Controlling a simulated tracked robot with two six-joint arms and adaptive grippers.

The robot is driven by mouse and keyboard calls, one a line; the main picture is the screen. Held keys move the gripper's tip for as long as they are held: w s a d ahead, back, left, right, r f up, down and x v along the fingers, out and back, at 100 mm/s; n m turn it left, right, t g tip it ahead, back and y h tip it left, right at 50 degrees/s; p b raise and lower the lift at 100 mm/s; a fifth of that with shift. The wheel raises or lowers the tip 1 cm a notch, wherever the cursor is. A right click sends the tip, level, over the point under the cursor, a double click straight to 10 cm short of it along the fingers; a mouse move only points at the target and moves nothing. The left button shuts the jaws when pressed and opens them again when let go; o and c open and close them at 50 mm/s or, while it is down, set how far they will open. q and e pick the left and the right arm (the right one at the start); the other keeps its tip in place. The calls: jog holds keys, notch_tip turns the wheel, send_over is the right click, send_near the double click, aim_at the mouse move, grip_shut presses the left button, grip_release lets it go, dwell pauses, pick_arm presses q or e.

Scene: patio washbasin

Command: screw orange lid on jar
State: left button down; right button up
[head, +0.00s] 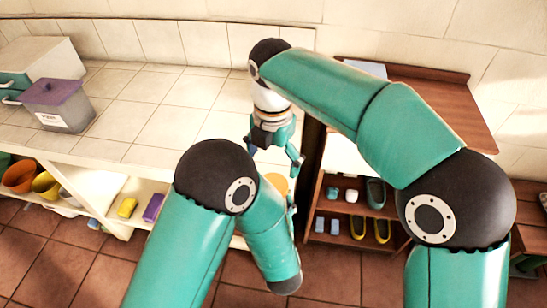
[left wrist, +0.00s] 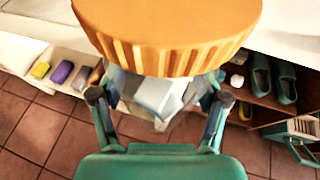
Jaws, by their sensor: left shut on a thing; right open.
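An orange ridged lid (left wrist: 165,35) fills the top of the left wrist view, directly over a clear jar (left wrist: 158,92) with pale contents. I cannot tell whether it is threaded on. My left gripper (left wrist: 157,112) is shut on the jar, with a finger on each side. In the head view, the lid's orange top (head: 276,182) shows in front of the counter, and my left arm hides most of the jar and gripper. My right gripper (head: 275,160) is open, pointing down just above the lid, its fingers spread apart.
A tiled counter (head: 140,100) lies at the left, with a purple-lidded container (head: 58,102) on it. A low shelf under it holds yellow and purple blocks (head: 153,207). A wooden rack (head: 330,210) with shoes stands at the right.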

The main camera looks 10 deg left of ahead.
jog(key=shift+f, duration=0.1)
jog(key=shift+f, duration=3.9)
jog(key=c, duration=1.2)
jog(key=m, duration=0.3)
